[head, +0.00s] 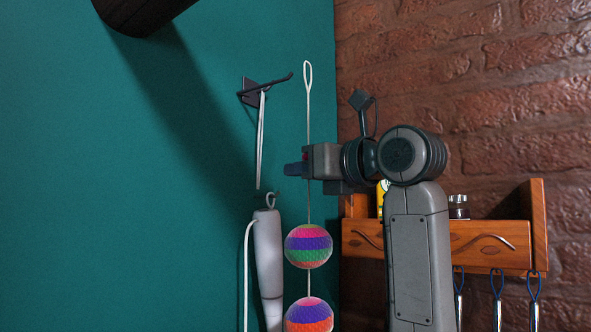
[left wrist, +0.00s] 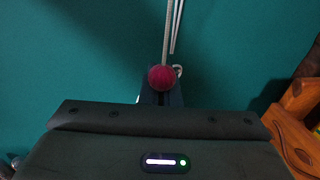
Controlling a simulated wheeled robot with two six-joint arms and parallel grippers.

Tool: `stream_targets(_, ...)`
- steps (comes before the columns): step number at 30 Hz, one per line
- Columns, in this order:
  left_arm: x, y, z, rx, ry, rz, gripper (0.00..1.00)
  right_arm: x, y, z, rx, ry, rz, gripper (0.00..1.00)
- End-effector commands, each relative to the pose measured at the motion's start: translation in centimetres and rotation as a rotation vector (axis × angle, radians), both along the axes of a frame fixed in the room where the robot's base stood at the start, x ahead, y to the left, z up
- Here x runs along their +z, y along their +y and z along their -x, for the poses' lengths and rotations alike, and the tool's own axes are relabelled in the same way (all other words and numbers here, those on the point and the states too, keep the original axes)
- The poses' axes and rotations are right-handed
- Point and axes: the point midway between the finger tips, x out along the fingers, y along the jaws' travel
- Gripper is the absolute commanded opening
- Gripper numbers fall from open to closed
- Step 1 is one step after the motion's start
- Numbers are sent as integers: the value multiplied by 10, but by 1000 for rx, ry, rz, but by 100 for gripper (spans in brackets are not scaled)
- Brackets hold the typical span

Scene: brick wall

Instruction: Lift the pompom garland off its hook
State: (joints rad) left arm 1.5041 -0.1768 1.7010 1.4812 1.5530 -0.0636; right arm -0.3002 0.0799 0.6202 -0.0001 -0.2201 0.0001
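The pompom garland (head: 308,246) hangs on a pale cord with a loop (head: 308,75) at its top and striped balls below. The loop is free, to the right of the dark wall hook (head: 250,92) and apart from it. My left gripper (head: 292,169) points left and is shut on the garland's cord between the loop and the upper striped ball. In the left wrist view a small dark pink ball (left wrist: 161,78) on the cord sits at the fingertips. My right gripper is not in view.
A white cord loop hangs from the hook. Below hangs a pale grey handle (head: 268,260) with a white cord, close left of the garland. A wooden rack (head: 480,244) with small jars and hanging tools is on the brick wall at right.

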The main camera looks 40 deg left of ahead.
Motion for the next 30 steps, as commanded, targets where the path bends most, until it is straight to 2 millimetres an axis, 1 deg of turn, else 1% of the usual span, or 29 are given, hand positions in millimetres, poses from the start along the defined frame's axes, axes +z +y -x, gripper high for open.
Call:
stream_targets(9,-6,-26,-3,-2,1,0,0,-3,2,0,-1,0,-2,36)
stream_targets(15,-8,-38,-4,-1,0,-1,0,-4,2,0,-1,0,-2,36)
stream_targets(30,-8,-39,-4,0,0,-1,0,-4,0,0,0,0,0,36)
